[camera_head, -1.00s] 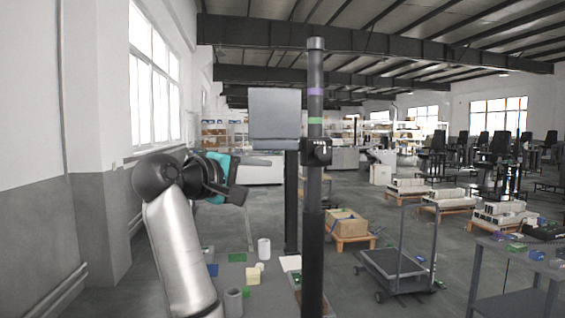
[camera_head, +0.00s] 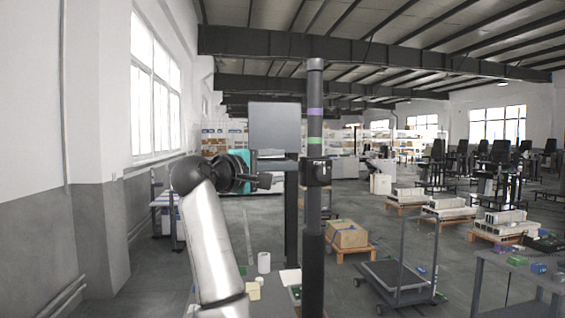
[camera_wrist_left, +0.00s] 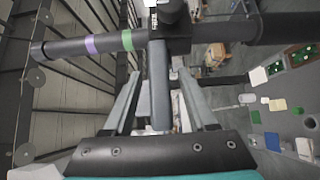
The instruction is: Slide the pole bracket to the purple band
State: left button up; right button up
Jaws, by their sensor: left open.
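The upright dark pole (camera_head: 314,85) stands in the middle of the head view. It carries a purple band (camera_head: 315,112) with a green band (camera_head: 315,140) below it. The black pole bracket (camera_head: 316,172) sits around the pole below both bands. My left gripper (camera_head: 284,173) is open just left of the bracket. In the left wrist view, the bracket (camera_wrist_left: 171,32) has a grey bar (camera_wrist_left: 160,95) reaching between my spread fingers, with gaps visible on both sides. The purple band (camera_wrist_left: 91,45) and green band (camera_wrist_left: 127,40) also show there. My right gripper is out of view.
A grey panel (camera_head: 275,126) and a dark column stand close behind and left of the pole. A cart (camera_head: 397,275), a cardboard box on a pallet (camera_head: 348,236) and a grey table (camera_head: 510,280) are to the right.

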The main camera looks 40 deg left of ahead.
pick_arm(q)
jog(key=shift+w+a, duration=0.1)
jog(key=shift+w, duration=1.35)
jog(key=shift+c, duration=0.4)
grip_shut()
